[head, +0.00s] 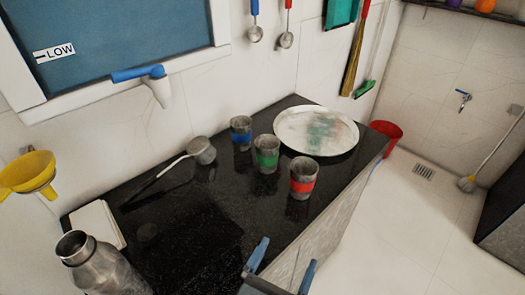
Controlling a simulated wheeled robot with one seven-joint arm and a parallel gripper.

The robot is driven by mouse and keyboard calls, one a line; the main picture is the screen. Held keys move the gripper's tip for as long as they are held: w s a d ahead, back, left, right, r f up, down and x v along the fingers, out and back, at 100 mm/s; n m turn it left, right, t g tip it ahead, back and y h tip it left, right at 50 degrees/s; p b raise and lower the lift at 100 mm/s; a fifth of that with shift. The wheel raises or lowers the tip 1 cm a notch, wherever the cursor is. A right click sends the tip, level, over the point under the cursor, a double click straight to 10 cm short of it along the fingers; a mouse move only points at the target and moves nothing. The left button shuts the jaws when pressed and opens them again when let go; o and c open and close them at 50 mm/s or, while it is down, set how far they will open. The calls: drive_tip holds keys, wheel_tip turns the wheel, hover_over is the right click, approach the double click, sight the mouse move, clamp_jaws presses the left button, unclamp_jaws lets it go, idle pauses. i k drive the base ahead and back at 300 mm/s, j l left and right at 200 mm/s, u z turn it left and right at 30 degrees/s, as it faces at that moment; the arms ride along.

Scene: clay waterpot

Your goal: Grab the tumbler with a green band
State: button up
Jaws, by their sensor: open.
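The tumbler with a green band (267,154) is a grey metal cup standing upright on the black counter (200,235). It is the middle one of three similar tumblers. The blue-banded tumbler (241,133) is behind it to the left, and the red-banded tumbler (303,180) is in front of it to the right. My gripper (282,262) shows at the bottom of the view with two blue fingertips apart. It is open and empty, nearer to me than the tumblers and apart from them.
A round metal plate (340,118) lies behind the tumblers to the right. A ladle (172,172) lies to their left. A steel bottle (95,262) and a white box (90,220) are at the left. The counter's right edge drops to the floor by a red bucket (388,132).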

sight(267, 145)
drive_tip(key=i+j, duration=0.15)
drive_tip(key=i, duration=0.25)
drive_tip(key=i+j, duration=0.15)
drive_tip(key=i, duration=0.3)
